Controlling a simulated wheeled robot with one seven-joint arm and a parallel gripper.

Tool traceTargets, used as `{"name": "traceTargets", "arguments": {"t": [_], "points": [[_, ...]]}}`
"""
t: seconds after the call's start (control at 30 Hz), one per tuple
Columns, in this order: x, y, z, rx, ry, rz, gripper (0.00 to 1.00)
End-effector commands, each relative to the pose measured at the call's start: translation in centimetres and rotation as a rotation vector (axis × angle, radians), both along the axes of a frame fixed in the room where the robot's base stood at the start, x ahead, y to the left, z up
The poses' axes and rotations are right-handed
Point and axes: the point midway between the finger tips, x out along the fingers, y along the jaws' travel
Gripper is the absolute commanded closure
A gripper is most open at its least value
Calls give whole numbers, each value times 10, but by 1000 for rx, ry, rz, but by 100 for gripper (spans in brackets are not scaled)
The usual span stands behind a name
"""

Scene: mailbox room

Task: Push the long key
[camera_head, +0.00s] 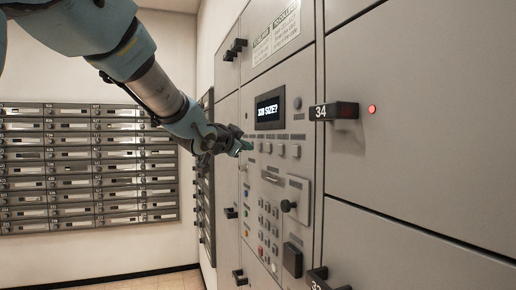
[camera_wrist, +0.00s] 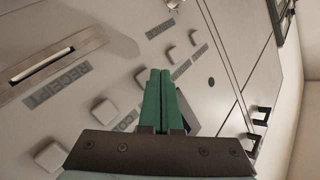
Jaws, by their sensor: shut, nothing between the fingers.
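The locker panel (camera_head: 285,110) holds a lit screen (camera_head: 270,107) whose text seems to end in "SIZE?". Below the screen is a row of pale square keys (camera_head: 280,150); their labels are too small to read, so I cannot tell which is the long key. My gripper (camera_head: 247,146) is shut and empty, its tips at the left end of this row. In the wrist view, my green fingertips (camera_wrist: 160,74) lie close to two pale keys (camera_wrist: 143,77), partly covering what is behind. I cannot tell whether they touch a key.
A keypad (camera_head: 268,221) and a dark knob (camera_head: 288,206) sit lower on the panel. A black handle marked 34 (camera_head: 334,111) juts out at right, beside a red light (camera_head: 372,109). Mailboxes (camera_head: 75,165) line the left wall. A receipt slot (camera_wrist: 52,60) shows in the wrist view.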

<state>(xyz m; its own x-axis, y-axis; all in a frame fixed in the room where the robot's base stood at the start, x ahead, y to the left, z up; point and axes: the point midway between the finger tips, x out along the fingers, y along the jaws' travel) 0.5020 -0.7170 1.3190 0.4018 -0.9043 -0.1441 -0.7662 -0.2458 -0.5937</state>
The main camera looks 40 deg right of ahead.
Motion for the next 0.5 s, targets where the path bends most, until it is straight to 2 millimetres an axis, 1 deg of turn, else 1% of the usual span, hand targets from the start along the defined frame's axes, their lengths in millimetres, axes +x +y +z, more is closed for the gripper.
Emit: {"name": "traceTargets", "arguments": {"t": [0.27,0.5], "points": [[0,0,0,0,0,0,100],[-3,-7,-1,0,0,0,100]]}}
